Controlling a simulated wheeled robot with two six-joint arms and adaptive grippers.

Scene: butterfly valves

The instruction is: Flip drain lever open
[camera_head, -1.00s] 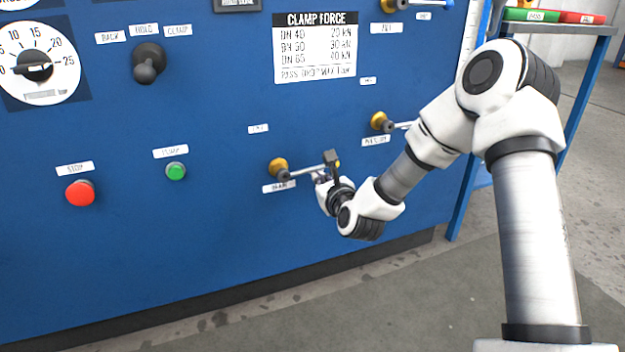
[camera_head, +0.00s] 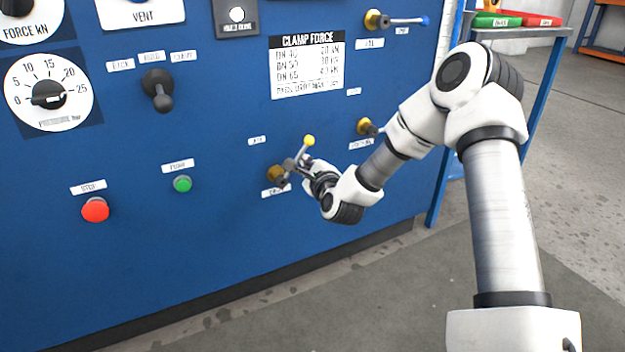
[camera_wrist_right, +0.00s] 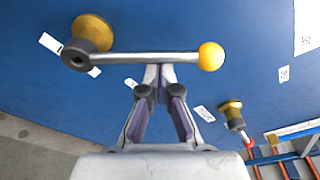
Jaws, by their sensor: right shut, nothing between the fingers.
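The drain lever (camera_head: 296,158) is a metal rod with a yellow ball end (camera_head: 309,141) on a brass hub (camera_head: 276,174), low on the blue panel. In the head view it slants up and right from the hub. In the right wrist view the lever rod (camera_wrist_right: 150,57) crosses above the fingers, with the hub at left and the ball at right. My right gripper (camera_wrist_right: 158,72) is shut and empty, its fingertips right against or very near the middle of the rod; I cannot tell whether they touch. It also shows in the head view (camera_head: 303,163). My left gripper is out of view.
A red button (camera_head: 95,210), a green button (camera_head: 182,184) and a black selector lever (camera_head: 158,90) are on the panel at left. Another valve lever (camera_head: 368,127) sits up and right, close to my right arm. A blue-framed cart (camera_head: 450,120) stands at right.

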